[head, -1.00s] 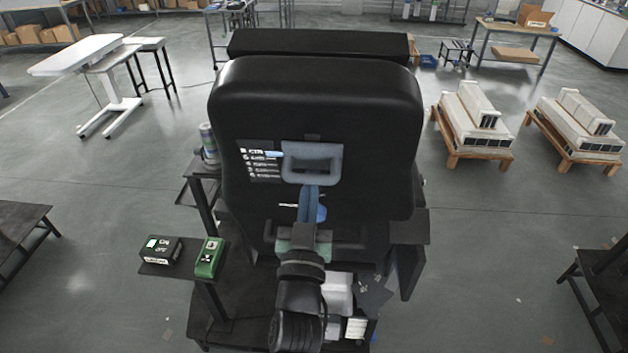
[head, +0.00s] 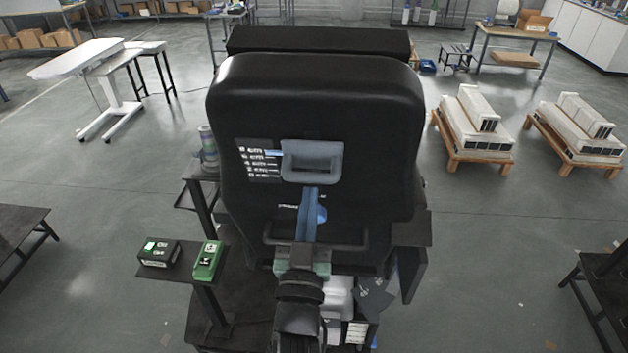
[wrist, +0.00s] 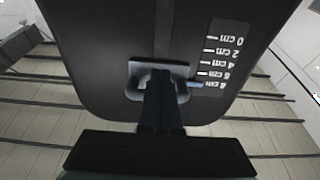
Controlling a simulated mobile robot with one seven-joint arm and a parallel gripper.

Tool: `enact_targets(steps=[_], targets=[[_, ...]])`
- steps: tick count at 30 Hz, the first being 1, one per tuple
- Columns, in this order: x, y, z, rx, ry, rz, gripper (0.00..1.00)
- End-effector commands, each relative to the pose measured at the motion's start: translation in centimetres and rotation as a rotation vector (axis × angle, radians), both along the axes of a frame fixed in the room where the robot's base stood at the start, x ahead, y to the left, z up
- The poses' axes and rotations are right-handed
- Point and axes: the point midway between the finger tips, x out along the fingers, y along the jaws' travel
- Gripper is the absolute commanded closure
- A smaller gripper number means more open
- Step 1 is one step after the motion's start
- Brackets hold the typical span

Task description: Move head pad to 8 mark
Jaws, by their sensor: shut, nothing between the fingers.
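The head pad (head: 318,42) is a wide black cushion above the black seat back (head: 320,95). A grey loop handle (head: 312,147) is on the rear of the back, beside a white-lettered scale (head: 258,160) running from 0 to 8 cm. A small blue pointer (head: 273,153) at the handle's left lies close to the 8 cm line; it also shows beside 8 cm in the wrist view (wrist: 195,84). My gripper (head: 311,190) is shut and empty, its blue fingers upright, with tips at the handle's lower edge. I cannot tell whether they touch.
A small stand at left carries a black box with a lit green panel (head: 159,253) and a green device (head: 208,260). A dark shelf (head: 409,228) stands right of the back. White stepped blocks on pallets (head: 476,125) stand further right.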

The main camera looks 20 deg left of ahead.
Motion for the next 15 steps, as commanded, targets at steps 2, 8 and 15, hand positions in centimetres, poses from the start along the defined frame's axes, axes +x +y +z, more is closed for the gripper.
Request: enact_targets(steps=[2, 8, 15], targets=[[-0.7, -0.2, -0.3, 0.000, 0.001, 0.000, 1.00], [-2.1, -0.6, -0.9, 0.002, 0.001, 0.001, 1.00], [-3.9, -1.1, -1.4, 0.001, 0.001, 0.000, 1.00]])
